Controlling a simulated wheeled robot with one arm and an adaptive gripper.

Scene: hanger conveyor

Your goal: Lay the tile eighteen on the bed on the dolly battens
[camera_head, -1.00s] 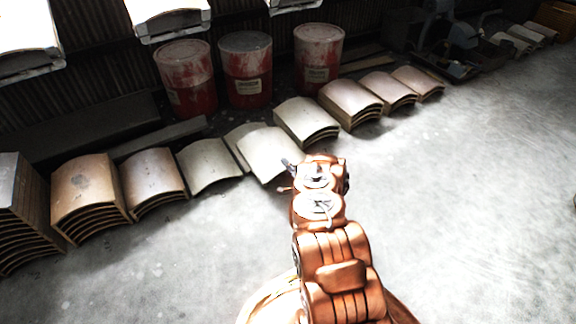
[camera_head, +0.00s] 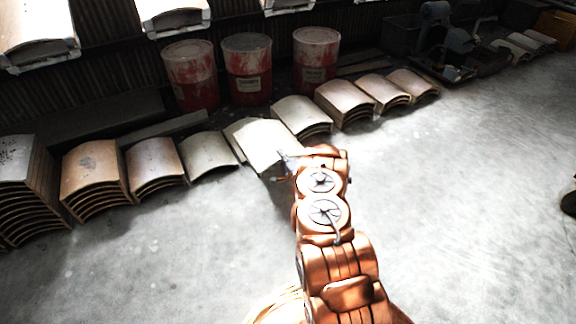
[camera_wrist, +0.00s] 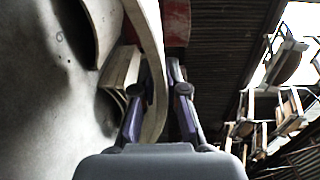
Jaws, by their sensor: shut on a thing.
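A pale curved tile (camera_head: 264,144) is in my gripper (camera_head: 285,162), held by its edge in front of the tile row. In the wrist view my gripper (camera_wrist: 158,80) has its two dark fingers on either side of the tile (camera_wrist: 150,35), which rises between them as a thin curved sheet. The tile looks lifted off the floor. I cannot read a number on it. In the body view my arm partly hides the fingers. I cannot make out the dolly, its battens or the bed.
Stacks of curved tiles (camera_head: 92,170) line the wall on both sides of the held tile. Three red drums (camera_head: 247,80) stand behind. Hanging carriers with tiles (camera_head: 172,14) are overhead. A dark object (camera_head: 569,201) shows at the right edge. The floor (camera_head: 470,220) at right is clear.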

